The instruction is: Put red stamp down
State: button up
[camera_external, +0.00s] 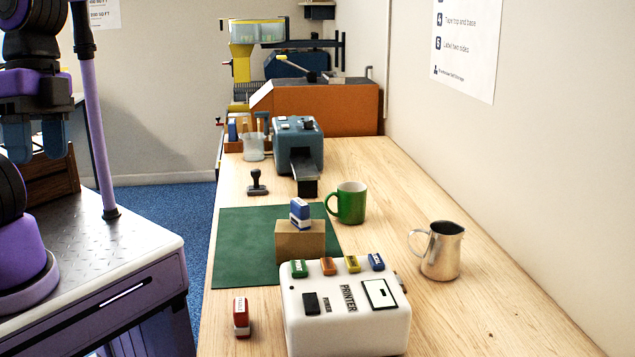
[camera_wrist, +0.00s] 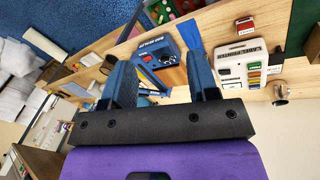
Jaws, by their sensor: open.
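The red stamp (camera_external: 241,317) stands upright on the wooden table near its left edge, left of the white printer (camera_external: 345,318). It also shows near the top right of the wrist view (camera_wrist: 245,25), clear of everything. My gripper (camera_external: 36,142) is at the far left of the external view, well away from the stamp and above my base. Its two blue fingers are apart, with nothing between them; they also show in the wrist view (camera_wrist: 160,85).
A green mat (camera_external: 240,245) holds a cardboard box (camera_external: 300,243) with a blue stamp (camera_external: 300,212) on top. A green mug (camera_external: 350,203), metal jug (camera_external: 441,250), black stamp (camera_external: 257,182) and blue-grey machine (camera_external: 299,145) stand around it. Bare table lies around the red stamp.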

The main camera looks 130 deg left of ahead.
jog(key=s+d+r+m+t+y, duration=0.2)
jog(key=s+d+r+m+t, duration=0.1)
jog(key=s, duration=0.3)
jog(key=shift+d+r+m, duration=0.25)
jog(key=shift+r+m, duration=0.2)
jog(key=shift+m, duration=0.45)
dwell(0.3)
